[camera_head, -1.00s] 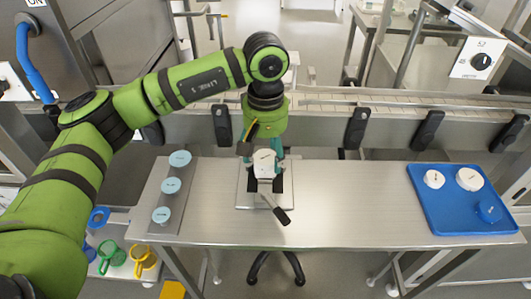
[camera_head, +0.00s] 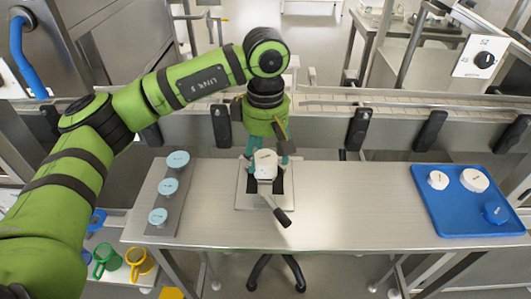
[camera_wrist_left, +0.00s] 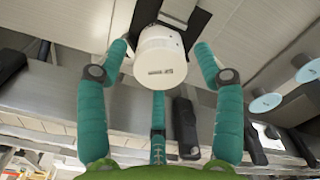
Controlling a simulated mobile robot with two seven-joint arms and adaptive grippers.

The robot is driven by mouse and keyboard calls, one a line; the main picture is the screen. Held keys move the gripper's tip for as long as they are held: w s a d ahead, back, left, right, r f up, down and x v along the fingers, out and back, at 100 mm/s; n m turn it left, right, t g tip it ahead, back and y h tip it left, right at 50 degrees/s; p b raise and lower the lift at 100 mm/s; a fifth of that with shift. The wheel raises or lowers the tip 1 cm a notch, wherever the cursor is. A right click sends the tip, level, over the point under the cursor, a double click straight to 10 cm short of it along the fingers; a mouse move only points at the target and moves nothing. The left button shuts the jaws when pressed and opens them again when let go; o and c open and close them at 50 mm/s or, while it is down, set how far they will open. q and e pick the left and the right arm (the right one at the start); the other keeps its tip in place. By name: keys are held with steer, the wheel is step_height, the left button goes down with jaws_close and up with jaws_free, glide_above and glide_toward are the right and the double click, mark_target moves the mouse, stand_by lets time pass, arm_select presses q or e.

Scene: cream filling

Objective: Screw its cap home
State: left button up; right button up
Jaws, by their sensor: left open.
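A white jar with a white lid (camera_head: 264,158) stands upright in a black clamp (camera_head: 279,183) at the middle of the steel table. My left gripper (camera_head: 267,160) points down at it, with teal fingers apart around the lid. In the left wrist view the round white lid (camera_wrist_left: 160,71) lies between the spread fingers of the gripper (camera_wrist_left: 160,52), with gaps at both sides. I cannot tell whether the lid is fully seated. The jar's lower part is hidden by the clamp. My right gripper is not in view.
The clamp's black handle (camera_head: 282,217) sticks out towards the front. A blue tray (camera_head: 440,218) with two white caps and a blue one lies at the right. A grey strip (camera_head: 176,203) with several light-blue lids is at the left. A conveyor (camera_head: 400,105) runs behind the table.

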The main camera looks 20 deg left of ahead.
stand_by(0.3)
arm_select(q)
steer(key=n, duration=0.2)
steer(key=shift+n+b, duration=0.3)
steer(key=n, duration=0.3)
